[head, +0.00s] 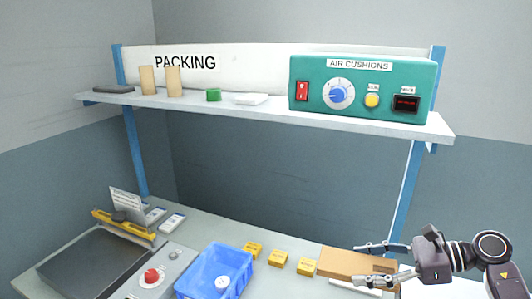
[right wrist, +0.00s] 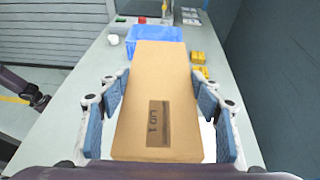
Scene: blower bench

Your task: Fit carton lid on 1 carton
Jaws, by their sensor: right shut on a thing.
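A flat brown cardboard lid (head: 338,262) is at the front right of the bench in the head view. In the right wrist view the lid (right wrist: 155,75) lies lengthwise between the blue finger pads, with a dark "LID 1" label facing the camera. My right gripper (head: 358,265) is shut on the lid, one finger along each long side; it also shows in the right wrist view (right wrist: 158,97). I cannot make out a carton; anything under the lid is hidden.
A blue bin (head: 208,257) with a white round thing inside stands left of several small yellow boxes (head: 278,259). A dark tray (head: 85,270) is at the far left. A shelf (head: 260,112) holding a green air cushions unit (head: 362,84) overhangs the back.

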